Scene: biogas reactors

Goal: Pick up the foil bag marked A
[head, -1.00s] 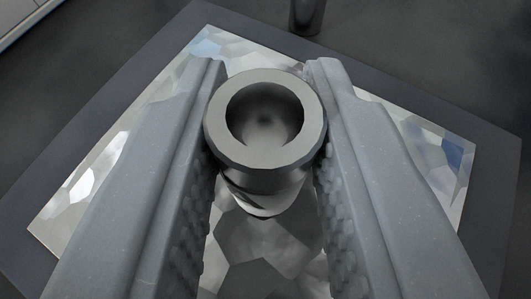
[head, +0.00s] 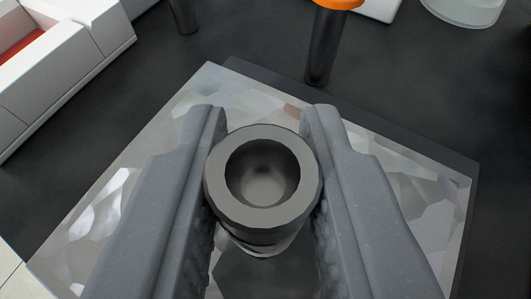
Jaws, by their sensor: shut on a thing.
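The foil bag (head: 118,190) is a silvery, faceted sheet spread out below my gripper (head: 263,115). A dark grey round fitting with an open hollow top (head: 232,213) stands up from the bag's middle. My gripper's two grey fingers are shut on this fitting, one on each side. The bag appears raised, with its outline shifted off the dark mat (head: 466,170) beneath it. No letter A shows on the visible foil. The fingers hide parts of the bag, and its near edge is out of the picture.
A dark post with an orange top (head: 322,45) stands behind the bag. Another dark post (head: 184,15) is at the top left. A white box with a red inside (head: 70,60) is at the upper left. A clear round dish (head: 465,8) is at the top right.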

